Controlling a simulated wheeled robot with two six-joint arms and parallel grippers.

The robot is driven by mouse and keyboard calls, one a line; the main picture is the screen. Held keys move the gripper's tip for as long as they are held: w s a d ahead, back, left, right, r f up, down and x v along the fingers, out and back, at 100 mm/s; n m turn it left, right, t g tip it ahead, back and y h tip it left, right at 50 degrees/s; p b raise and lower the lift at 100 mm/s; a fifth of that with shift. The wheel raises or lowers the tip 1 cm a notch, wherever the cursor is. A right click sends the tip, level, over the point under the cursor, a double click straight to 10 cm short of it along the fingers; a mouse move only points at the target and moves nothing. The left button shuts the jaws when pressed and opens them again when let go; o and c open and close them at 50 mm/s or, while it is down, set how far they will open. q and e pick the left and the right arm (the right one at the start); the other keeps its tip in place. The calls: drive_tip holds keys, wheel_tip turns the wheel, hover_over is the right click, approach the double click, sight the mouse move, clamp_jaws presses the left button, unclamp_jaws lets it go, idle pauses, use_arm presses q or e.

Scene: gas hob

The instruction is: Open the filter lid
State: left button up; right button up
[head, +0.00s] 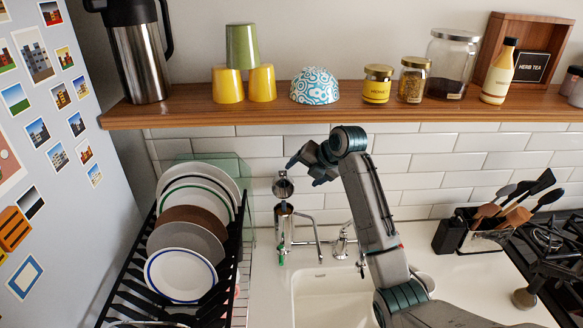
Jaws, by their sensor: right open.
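The water filter (283,222) is a slim metal cylinder by the wall behind the sink, with a green-tipped spout low on it. Its round metal lid (283,186) shows above the body, tilted up with its round face toward me, so it looks raised. My right gripper (304,173) is open and empty just right of the lid, its fingers pointing left and down. A small gap seems to lie between the fingers and the lid, but I cannot tell if they touch. My left gripper is not in view.
A dish rack (130,290) with several plates stands left of the filter. The faucet (342,240) and white sink (325,300) are to its right. A wooden shelf (330,118) with cups and jars runs above. A utensil holder (465,235) and hob (550,250) are at right.

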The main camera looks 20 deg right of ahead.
sight(288, 177)
drive_tip(key=w, duration=0.1)
drive_tip(key=w+a, duration=0.1)
drive_tip(key=w+p, duration=0.1)
drive_tip(key=shift+a+f, duration=0.2)
drive_tip(key=shift+a, duration=0.05)
drive_tip(key=p+x, duration=0.1)
drive_tip(key=x, duration=0.2)
drive_tip(key=shift+f, duration=0.1)
drive_tip(key=shift+w+a+f, duration=0.15)
drive_tip(key=shift+w+f, duration=0.1)
drive_tip(key=shift+f, duration=0.15)
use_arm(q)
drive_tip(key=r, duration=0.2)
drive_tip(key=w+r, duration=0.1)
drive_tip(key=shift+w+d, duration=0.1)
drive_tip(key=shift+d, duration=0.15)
use_arm(e)
drive_tip(key=shift+c, duration=0.4)
